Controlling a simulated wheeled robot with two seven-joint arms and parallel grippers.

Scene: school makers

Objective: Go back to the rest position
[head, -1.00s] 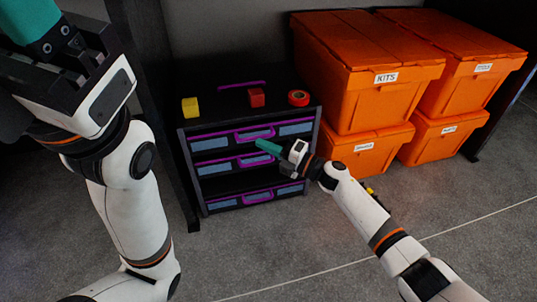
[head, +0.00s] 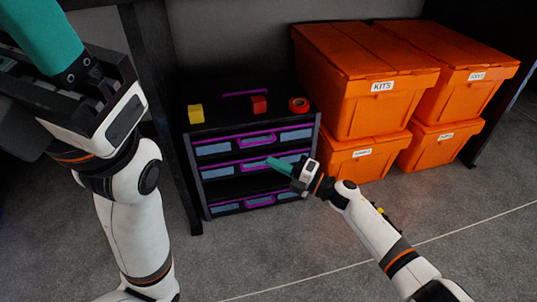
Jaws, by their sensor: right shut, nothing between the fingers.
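My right gripper (head: 281,167) is shut and empty, with its teal fingers in front of the middle drawers of a black drawer cabinet (head: 202,157). I cannot tell whether the fingertips touch the cabinet front. My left gripper (head: 45,35) is large and close at the top left, its teal finger cut by the picture edge. Its opening cannot be made out. The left arm rises from the bottom left.
On the cabinet stand a yellow block (head: 196,114), a red block (head: 259,104) and a red tape roll (head: 299,104). Orange crates (head: 366,100) are stacked at the right, close to my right arm. A dark post (head: 165,120) stands left of the cabinet. Grey floor is free in front.

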